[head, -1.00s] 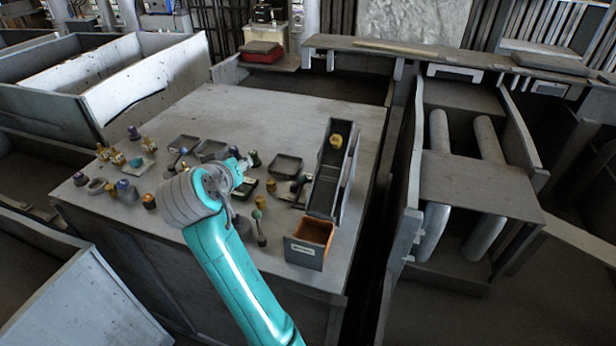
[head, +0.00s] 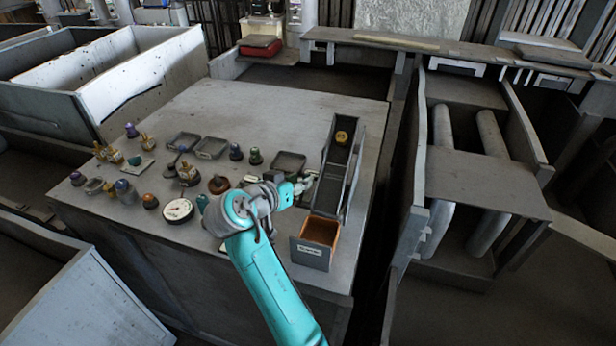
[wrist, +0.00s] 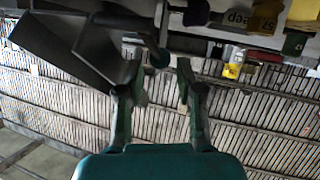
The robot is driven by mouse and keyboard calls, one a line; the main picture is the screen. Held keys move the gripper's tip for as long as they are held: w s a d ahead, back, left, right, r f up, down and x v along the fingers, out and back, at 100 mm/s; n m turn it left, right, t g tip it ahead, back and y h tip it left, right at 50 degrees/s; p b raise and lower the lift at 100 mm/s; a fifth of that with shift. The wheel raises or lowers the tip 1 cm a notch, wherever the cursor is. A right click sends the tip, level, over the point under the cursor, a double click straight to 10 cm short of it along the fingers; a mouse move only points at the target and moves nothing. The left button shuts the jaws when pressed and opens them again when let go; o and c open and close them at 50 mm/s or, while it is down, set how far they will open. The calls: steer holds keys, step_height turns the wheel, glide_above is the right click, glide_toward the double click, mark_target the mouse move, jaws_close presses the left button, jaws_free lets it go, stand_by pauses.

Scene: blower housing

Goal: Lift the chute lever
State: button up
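The dark sloping chute (head: 333,190) stands at the right of the table, with a small yellow piece (head: 341,137) near its top. An open bin with an orange inside (head: 311,252) sits at its lower end. My gripper (head: 308,184) is just left of the chute's side. In the wrist view my gripper (wrist: 159,68) is open, with its two fingers apart. A grey rod with a dark teal round end (wrist: 160,57), which looks like the chute lever, shows between the fingertips; I cannot tell whether they touch it. In the head view my gripper hides the lever.
Several knobs and fittings, a white-faced gauge (head: 178,210) and shallow dark trays (head: 288,163) lie left of the chute. The back of the table (head: 265,110) is clear. A grey roller frame (head: 480,185) stands right of the table.

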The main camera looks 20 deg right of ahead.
steer(key=shift+x, duration=2.2)
jaws_close()
